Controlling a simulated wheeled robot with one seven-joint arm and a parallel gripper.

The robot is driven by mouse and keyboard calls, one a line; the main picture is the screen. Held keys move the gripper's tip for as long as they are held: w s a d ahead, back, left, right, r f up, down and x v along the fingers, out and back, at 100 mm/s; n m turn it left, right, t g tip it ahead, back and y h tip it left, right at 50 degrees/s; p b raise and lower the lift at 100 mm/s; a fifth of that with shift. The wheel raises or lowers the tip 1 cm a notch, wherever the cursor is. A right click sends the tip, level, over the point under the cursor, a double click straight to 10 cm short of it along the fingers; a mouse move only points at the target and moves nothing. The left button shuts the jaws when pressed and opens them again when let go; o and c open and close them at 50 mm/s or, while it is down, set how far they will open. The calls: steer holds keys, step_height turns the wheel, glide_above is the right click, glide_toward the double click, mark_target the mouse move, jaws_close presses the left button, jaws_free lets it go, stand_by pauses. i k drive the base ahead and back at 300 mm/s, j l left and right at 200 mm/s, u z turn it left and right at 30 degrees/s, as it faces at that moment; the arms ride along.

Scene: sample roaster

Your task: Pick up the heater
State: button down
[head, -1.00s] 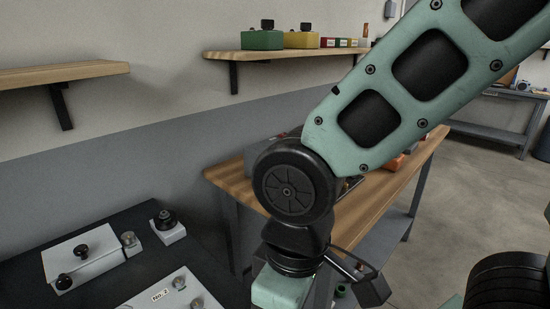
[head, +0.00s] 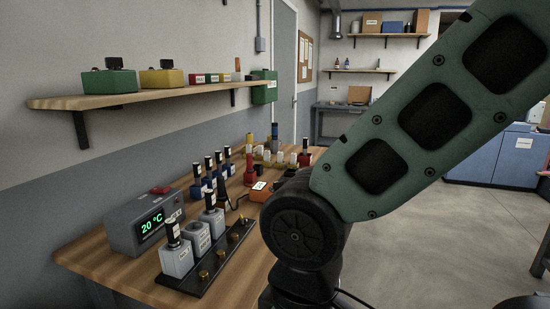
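No object in view is plainly labelled as the heater. A small orange block (head: 262,191) with a light label lies farther along the bench, partly hidden by my arm. A dark upright tool with a cable (head: 224,197) stands left of the orange block. My arm crosses the right half of the head view. My gripper is below the picture's bottom edge.
On the bench (head: 90,259), a black rack (head: 205,287) holds grey blocks with black-capped tops. Several blue, red, yellow and white pieces stand behind it. A wall shelf (head: 130,92) with coloured boxes overhangs the back. Open floor (head: 440,220) lies to the right.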

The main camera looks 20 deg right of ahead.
mark_target(227, 150)
steer(key=z, duration=0.15)
steer(key=i+l+u, duration=0.1)
steer(key=u, duration=0.35)
steer(key=i+l+u, duration=0.1)
steer(key=l+u, duration=0.15)
steer(key=u, duration=0.25)
steer(key=l+u, duration=0.2)
steer(key=u, duration=0.25)
